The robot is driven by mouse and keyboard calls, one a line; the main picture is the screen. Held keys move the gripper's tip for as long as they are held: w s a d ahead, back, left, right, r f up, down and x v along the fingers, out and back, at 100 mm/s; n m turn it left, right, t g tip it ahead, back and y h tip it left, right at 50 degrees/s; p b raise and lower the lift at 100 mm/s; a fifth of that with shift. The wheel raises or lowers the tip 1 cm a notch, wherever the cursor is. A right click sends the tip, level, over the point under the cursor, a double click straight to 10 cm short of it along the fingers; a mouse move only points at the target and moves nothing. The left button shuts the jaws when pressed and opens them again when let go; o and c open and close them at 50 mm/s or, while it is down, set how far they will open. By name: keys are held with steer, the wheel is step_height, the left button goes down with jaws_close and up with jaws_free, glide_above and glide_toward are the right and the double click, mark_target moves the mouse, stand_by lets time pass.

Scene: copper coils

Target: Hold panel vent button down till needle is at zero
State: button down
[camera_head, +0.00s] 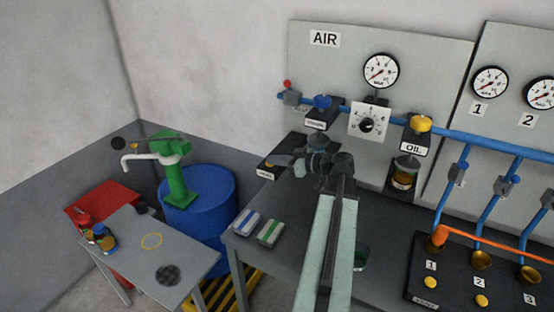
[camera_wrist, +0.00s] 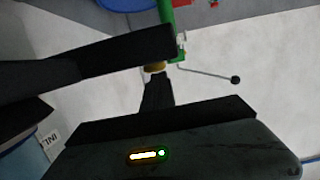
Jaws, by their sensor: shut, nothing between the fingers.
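The vent button is a small brass cap (camera_wrist: 154,68) on a dark block (camera_wrist: 110,58) in the wrist view. The block (camera_head: 266,172), with a small white label, juts out from the panel's lower left in the head view. My gripper (camera_wrist: 156,78) is shut and empty, its fingertips right at the brass cap and seeming to touch it. I cannot tell how far the cap is pressed. My gripper (camera_head: 274,161) partly covers the button in the head view. The AIR panel's gauge (camera_head: 381,71) has a red needle pointing to the lower left; its numbers are too small to read.
A dial box (camera_head: 370,122), a yellow-topped OIL unit (camera_head: 418,124) and a blue pipe (camera_head: 455,138) are right of my arm. Two small cases (camera_head: 270,233) lie on the bench. A blue drum (camera_head: 205,203) with a green pump (camera_head: 176,184) stands left.

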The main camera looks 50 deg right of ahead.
step_height(320, 180, up, 4)
steer(key=shift+a+f+p, duration=0.1)
steer(key=shift+f+p, duration=0.05)
steer(key=shift+p, duration=0.85)
steer(key=p+v, duration=0.1)
steer(key=v, duration=0.9)
steer(key=shift+s+p, duration=0.35)
steer(key=shift+p, duration=0.05)
steer(key=shift+f, duration=0.15)
